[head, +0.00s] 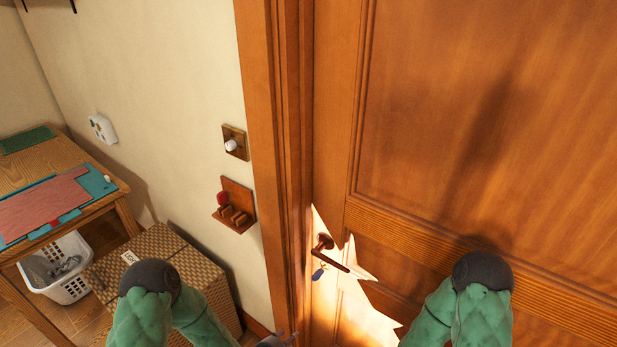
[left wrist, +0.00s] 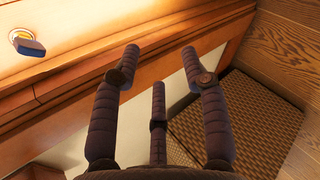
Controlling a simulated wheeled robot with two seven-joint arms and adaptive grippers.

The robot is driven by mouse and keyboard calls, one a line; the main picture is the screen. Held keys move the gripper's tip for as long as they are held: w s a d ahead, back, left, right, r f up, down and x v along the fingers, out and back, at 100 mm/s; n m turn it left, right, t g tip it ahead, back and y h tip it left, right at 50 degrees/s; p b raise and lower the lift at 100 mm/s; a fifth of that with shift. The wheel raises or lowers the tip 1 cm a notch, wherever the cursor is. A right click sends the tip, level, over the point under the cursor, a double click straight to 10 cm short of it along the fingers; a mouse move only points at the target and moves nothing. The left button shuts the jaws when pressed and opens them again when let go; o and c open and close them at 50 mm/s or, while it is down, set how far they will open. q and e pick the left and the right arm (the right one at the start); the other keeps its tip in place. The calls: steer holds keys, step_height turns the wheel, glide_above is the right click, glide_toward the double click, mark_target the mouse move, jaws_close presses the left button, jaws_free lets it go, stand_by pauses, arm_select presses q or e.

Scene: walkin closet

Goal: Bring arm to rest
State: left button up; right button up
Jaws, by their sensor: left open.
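My left gripper (left wrist: 160,62) is open in the left wrist view, its dark segmented fingers spread apart with nothing between them. It points down past the wooden door frame, with a woven basket box beyond the fingers. In the head view, my left arm (head: 155,305) comes up at the lower left, in front of the woven box. Only a small grey part shows at the bottom edge, perhaps the left gripper. My right arm (head: 472,312) is bent at the lower right in front of the door; its gripper is out of view.
A wooden door (head: 480,130) with a lever handle (head: 325,243) and a hanging blue key tag (head: 318,274) fills the right. A woven box (head: 205,280), white basket (head: 70,285) and wooden table (head: 50,165) stand left. A small wall shelf (head: 236,195) juts out beside the door frame (head: 282,150).

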arm_select(q)
steer(key=s+a+f+m+g, duration=0.1)
steer(key=s+f+m+g, duration=0.1)
steer(key=s+m+g, duration=0.2)
steer(key=s+a+f+m+g+y, duration=0.1)
steer(key=s+m+g, duration=0.3)
steer(key=s+m, duration=0.6)
steer(key=s+a+f, duration=0.1)
steer(key=s, duration=0.4)
steer(key=shift+f+m, duration=0.3)
steer(key=shift+f, duration=0.05)
steer(key=shift+c, duration=0.5)
